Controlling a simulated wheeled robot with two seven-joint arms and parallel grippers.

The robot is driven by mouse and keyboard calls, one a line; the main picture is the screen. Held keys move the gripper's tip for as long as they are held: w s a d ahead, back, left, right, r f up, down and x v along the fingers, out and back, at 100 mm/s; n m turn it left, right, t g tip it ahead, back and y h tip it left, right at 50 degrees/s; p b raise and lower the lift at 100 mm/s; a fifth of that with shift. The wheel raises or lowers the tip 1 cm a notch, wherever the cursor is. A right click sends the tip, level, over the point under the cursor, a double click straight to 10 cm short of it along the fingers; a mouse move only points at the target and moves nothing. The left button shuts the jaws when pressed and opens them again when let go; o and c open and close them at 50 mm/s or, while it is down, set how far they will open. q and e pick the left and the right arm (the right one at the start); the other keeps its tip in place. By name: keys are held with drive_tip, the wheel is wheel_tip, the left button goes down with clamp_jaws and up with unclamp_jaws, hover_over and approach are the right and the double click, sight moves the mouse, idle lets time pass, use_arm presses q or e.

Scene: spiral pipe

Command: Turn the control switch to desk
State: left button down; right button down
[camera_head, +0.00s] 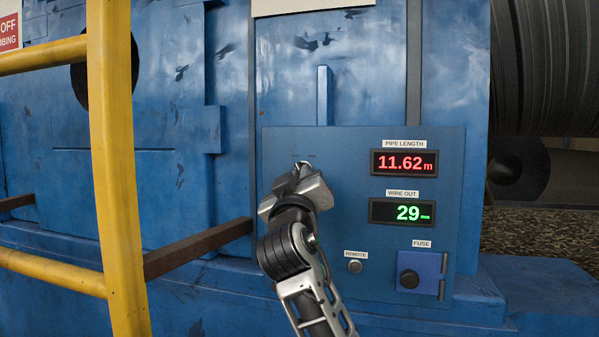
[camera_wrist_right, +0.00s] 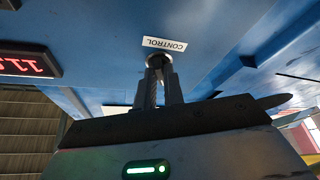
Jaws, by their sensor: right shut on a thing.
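My right gripper (camera_head: 302,172) is at the upper left part of the blue control panel (camera_head: 340,150). In the right wrist view its two fingers (camera_wrist_right: 158,83) are closed on the round control switch (camera_wrist_right: 158,59), just beside the white "CONTROL" label (camera_wrist_right: 164,44). In the head view my gripper covers most of the switch, so I cannot read which position it points to. The desk marking is not legible in either view. My left gripper is not in view.
A red pipe length display (camera_head: 404,162), a green wire out display (camera_head: 402,211), a remote knob (camera_head: 354,267) and a fuse box (camera_head: 421,275) are on the panel to the right of my arm. A yellow railing (camera_head: 115,170) stands at the left.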

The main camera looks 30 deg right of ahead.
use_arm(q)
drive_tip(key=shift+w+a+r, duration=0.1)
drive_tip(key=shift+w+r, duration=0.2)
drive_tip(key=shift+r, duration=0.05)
use_arm(e)
drive_tip(key=shift+n+y, duration=0.3)
drive_tip(key=shift+n, duration=0.2)
drive_tip(key=c, duration=1.5)
unclamp_jaws()
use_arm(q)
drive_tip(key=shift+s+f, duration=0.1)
